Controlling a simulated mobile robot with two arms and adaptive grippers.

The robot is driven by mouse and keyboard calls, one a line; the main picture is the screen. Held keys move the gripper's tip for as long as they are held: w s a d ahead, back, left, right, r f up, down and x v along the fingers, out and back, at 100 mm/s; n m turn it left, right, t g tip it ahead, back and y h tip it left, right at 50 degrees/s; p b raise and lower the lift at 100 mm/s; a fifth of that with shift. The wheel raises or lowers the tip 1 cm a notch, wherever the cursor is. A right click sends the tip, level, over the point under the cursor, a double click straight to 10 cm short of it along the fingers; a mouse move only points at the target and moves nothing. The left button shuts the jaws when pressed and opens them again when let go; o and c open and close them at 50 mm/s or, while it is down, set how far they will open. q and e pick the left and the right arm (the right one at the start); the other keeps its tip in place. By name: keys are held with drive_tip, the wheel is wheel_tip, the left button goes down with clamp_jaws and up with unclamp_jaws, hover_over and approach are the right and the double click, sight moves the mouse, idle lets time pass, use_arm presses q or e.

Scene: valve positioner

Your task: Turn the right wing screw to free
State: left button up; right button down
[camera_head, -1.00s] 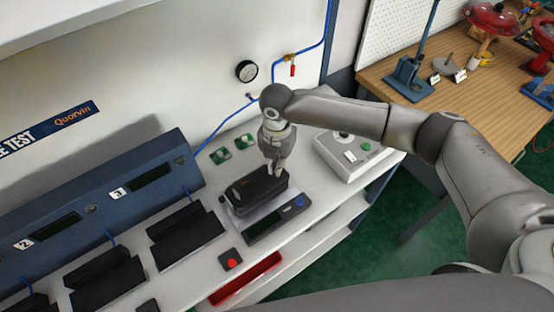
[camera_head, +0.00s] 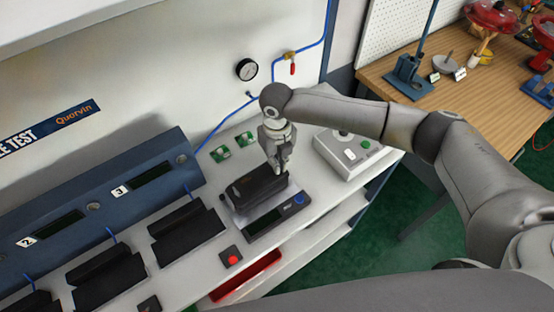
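The valve positioner is a black box (camera_head: 254,190) in a cradle on the white bench, behind a grey panel with a display and a blue button. My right gripper (camera_head: 282,172) points down at the right end of the box's top, touching it or just above it. The wing screw at that spot is hidden or too small to make out. The gap between the fingertips is too small to judge. My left gripper is not in view.
A light grey box with a green button (camera_head: 345,152) stands right of the positioner. A red push button (camera_head: 232,257) sits at the bench front. Empty black cradles (camera_head: 186,232) lie to the left. A blue console (camera_head: 95,205) runs along the wall. A wooden table (camera_head: 450,95) stands at the right.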

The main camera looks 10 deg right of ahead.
drive_tip(key=shift+n, duration=0.6)
drive_tip(key=c, duration=1.6)
unclamp_jaws()
drive_tip(key=shift+c, duration=0.2)
drive_tip(key=shift+r, duration=0.1)
wheel_tip(320, 180, up, 12)
